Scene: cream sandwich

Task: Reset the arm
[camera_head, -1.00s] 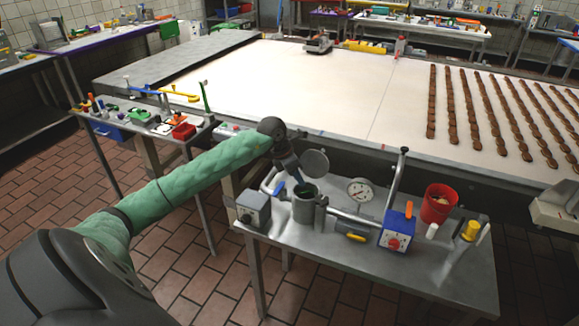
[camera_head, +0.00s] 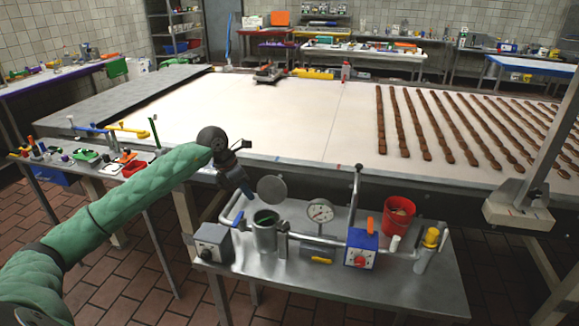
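My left arm (camera_head: 130,205), in a green sleeve, reaches in from the left. Its dark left gripper (camera_head: 246,190) hangs above the front metal table, pointing down. It is just left of the round grey lid (camera_head: 272,188) and above and behind the open metal pot (camera_head: 265,232). The fingertips are small and dark, so I cannot tell whether they are open or shut, and no held object is discernible. My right gripper is not in view.
The table (camera_head: 420,290) holds a gauge (camera_head: 320,212), a blue box (camera_head: 361,250), a red bucket (camera_head: 398,215) and a grey box (camera_head: 213,243). Behind is a wide white conveyor (camera_head: 250,115) with rows of brown cookies (camera_head: 437,125). A grey machine part (camera_head: 518,205) stands at right.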

